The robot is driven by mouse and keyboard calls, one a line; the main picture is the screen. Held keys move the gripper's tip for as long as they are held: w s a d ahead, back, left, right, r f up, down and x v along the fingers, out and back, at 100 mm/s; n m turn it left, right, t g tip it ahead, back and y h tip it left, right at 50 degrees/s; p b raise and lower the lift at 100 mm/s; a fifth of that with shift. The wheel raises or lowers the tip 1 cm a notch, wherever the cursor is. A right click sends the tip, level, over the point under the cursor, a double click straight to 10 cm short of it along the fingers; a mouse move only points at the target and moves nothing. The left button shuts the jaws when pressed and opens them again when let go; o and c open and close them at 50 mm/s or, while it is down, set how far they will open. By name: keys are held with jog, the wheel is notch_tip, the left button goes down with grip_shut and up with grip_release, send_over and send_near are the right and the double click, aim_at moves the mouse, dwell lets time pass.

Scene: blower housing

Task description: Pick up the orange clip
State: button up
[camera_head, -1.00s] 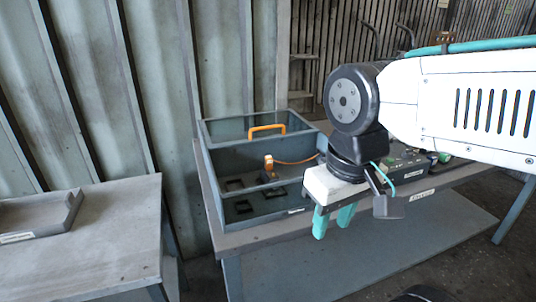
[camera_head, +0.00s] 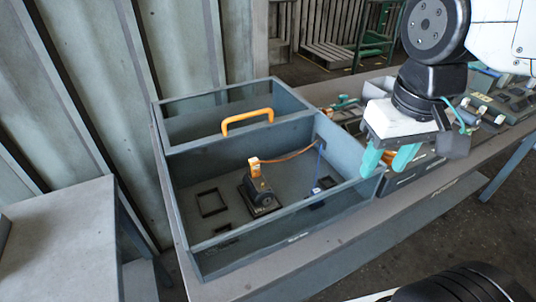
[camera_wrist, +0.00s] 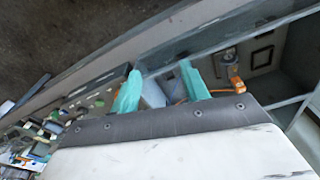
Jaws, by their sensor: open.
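My gripper (camera_head: 384,168) is open, its two teal fingers pointing down over the right wall of the grey box. In the wrist view the gripper (camera_wrist: 160,72) shows nothing held. An orange piece (camera_head: 389,156) shows partly between and behind the fingers; it may be the orange clip, but it is mostly hidden. Another orange piece (camera_head: 254,165) sits on top of a small black blower housing (camera_head: 260,190) inside the box, with an orange cable running to the right wall. It also shows in the wrist view (camera_wrist: 236,86), to the right of my fingers.
The grey box (camera_head: 240,265) stands on a long table (camera_head: 345,235), with an orange handle (camera_head: 247,120) on its divider. Square black frames (camera_head: 211,203) and a blue part (camera_head: 326,182) lie inside. Several tools and devices crowd the table right of it. A grey side table (camera_head: 60,240) stands at left.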

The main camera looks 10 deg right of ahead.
jog(key=w+a+n, duration=0.2)
jog(key=w+a, duration=0.6)
jog(key=w, duration=0.2)
jog(key=g, duration=0.1)
send_over(254, 160)
jog(key=shift+n, duration=0.4)
jog(key=f, duration=0.2)
jog(key=d+f, duration=0.1)
jog(key=f, duration=0.1)
jog(key=shift+s, duration=0.25)
jog(key=f, duration=0.5)
jog(key=a+f, duration=0.1)
jog(key=f, duration=0.1)
jog(key=shift+w+f, duration=0.3)
jog(key=shift+f, duration=0.3)
jog(key=c, duration=0.8)
